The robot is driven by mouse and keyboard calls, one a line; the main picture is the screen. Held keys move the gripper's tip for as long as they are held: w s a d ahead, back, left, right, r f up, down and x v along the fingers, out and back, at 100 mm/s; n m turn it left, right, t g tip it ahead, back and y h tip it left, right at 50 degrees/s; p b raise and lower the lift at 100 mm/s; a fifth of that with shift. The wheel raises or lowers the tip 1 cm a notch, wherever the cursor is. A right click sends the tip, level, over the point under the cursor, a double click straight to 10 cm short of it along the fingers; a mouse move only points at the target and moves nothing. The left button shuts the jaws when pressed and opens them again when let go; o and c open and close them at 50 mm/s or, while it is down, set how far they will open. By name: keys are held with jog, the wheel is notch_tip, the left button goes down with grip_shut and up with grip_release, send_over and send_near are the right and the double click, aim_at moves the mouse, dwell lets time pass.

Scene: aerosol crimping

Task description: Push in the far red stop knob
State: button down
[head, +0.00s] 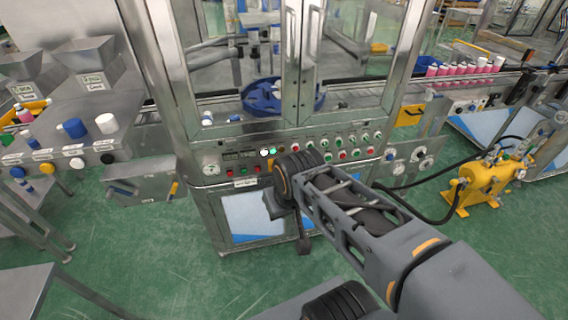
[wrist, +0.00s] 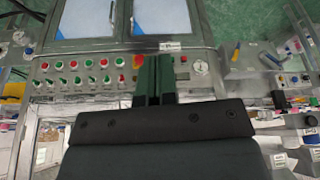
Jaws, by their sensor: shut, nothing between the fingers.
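My gripper (wrist: 154,60) is shut and empty, pointing at the panel. Its dark green fingers are beside an orange-red knob (wrist: 137,62) and partly cover it. Contact cannot be told. In the head view my wrist hides the fingertips and part of the panel.
Glass doors (head: 300,55) stand above the panel, with a blue ring-shaped part (head: 268,98) behind them. A side box (head: 142,182) is left of the panel. A yellow pump (head: 485,183) with black hoses stands at the right. Green floor is open at front left.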

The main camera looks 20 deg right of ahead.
jog(key=shift+s, duration=0.15)
jog(key=w+a+f+m+y+b, duration=0.3)
jog(key=w+f+m+y+b, duration=0.75)
jog(key=f, duration=0.55)
jog(key=w+d+f+m+t+b, duration=0.6)
jog(key=w+d+f+m+t, duration=0.3)
jog(key=w+d, duration=0.4)
jog(key=shift+w+d+f+t+h, duration=0.35)
jog(key=shift+d+f+t+h, duration=0.1)
jog(key=shift+d+t, duration=0.25)
jog(key=shift+r, duration=0.1)
